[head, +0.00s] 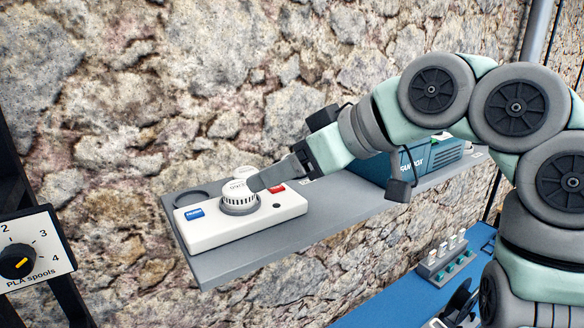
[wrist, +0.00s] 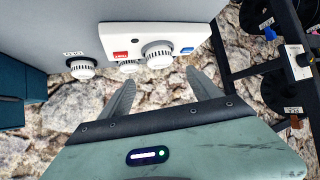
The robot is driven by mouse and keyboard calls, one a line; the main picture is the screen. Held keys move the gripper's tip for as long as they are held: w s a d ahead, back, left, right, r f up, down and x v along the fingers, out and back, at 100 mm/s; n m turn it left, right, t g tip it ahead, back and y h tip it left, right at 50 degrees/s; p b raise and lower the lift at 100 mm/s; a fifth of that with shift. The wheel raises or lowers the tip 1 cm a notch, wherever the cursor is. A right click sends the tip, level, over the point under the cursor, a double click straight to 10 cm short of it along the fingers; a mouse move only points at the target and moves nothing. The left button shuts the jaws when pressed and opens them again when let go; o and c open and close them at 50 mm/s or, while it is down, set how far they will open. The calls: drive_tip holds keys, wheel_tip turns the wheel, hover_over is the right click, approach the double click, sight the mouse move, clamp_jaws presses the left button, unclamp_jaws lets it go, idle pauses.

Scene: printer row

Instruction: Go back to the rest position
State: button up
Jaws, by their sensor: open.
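My gripper (head: 268,181) is at the end of my arm, which reaches in from the right over a grey wall shelf (head: 225,268). In the wrist view my gripper (wrist: 160,77) has its two fingers spread apart with nothing between them. Ahead of them is a white box (head: 285,213) with a blue label, a red label and a dark hole. A white ribbed cap (head: 236,192) sits on a grey ring on the box. In the head view the fingertips are close beside this cap; whether they touch cannot be told. The box also shows in the wrist view (wrist: 190,38).
A second white cap (head: 246,171) is behind the first. A teal box (head: 428,158) stands farther right on the shelf. A "PLA spools" dial panel (head: 38,250) is at far left, with a dark rack. A blue surface (head: 385,311) lies below. Stone wall stands behind.

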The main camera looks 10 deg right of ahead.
drive_tip(key=shift+v, duration=1.1)
idle(1.3)
